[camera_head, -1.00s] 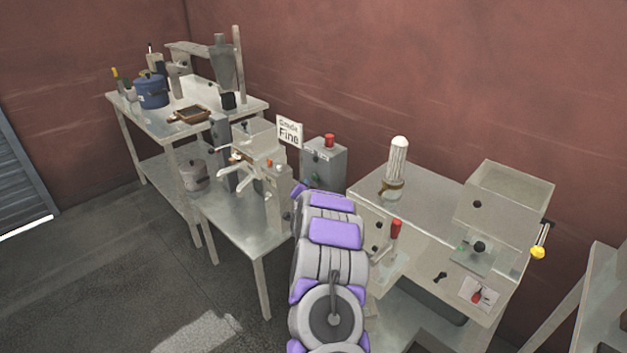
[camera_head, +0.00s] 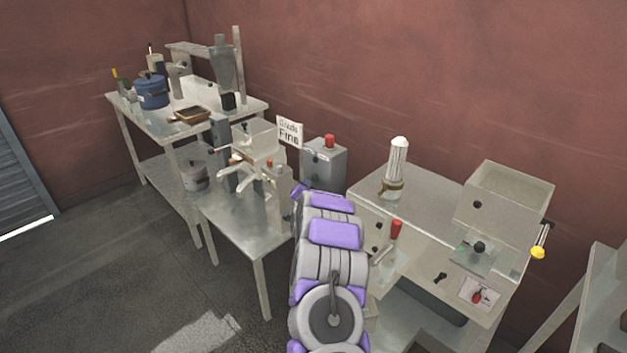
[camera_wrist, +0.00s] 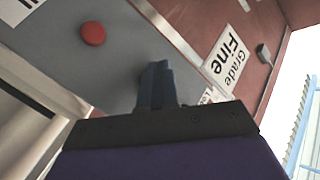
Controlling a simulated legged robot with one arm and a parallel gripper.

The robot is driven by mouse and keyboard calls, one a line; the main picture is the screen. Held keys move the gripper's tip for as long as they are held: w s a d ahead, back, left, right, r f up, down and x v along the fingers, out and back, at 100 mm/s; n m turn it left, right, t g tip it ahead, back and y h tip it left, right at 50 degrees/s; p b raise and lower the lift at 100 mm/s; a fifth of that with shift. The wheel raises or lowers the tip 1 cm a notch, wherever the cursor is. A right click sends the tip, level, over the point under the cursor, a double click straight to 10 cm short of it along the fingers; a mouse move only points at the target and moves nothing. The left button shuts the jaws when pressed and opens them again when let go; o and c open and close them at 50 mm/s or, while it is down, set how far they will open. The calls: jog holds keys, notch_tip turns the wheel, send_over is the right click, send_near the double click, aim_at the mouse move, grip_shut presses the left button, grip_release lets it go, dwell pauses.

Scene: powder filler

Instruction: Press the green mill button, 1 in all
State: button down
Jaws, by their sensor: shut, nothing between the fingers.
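The grey control box (camera_head: 322,168) with a red knob (camera_head: 329,140) on top stands beyond my arm in the head view. No green button can be made out on it now. In the wrist view, the grey panel (camera_wrist: 115,72) carries a round red button (camera_wrist: 93,34) at the upper left. My gripper (camera_wrist: 157,68) is shut and empty, its tips over the panel, right of and below the red button. Whether the tips touch the panel, or cover the green button, I cannot tell. In the head view, my arm hides the gripper.
A "Grade Fine" sign (camera_head: 289,133) stands left of the box, and shows in the wrist view (camera_wrist: 228,62). The pale mill-like machine (camera_head: 262,150) sits on the left bench.

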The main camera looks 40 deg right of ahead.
jog(key=shift+d, duration=0.15)
dwell(0.7)
jog(key=shift+d+r, duration=0.1)
jog(key=shift+d, duration=0.15)
jog(key=shift+d+b, duration=0.45)
jog(key=shift+b, duration=0.05)
dwell(0.7)
jog(key=shift+a+p, duration=0.35)
jog(key=shift+a, duration=0.55)
jog(key=shift+s+a+p, duration=0.15)
jog(key=shift+a+p, duration=0.3)
jog(key=shift+a, duration=0.8)
jog(key=shift+s+a+p, duration=0.1)
jog(key=shift+a+p, duration=0.3)
jog(key=shift+a, duration=0.85)
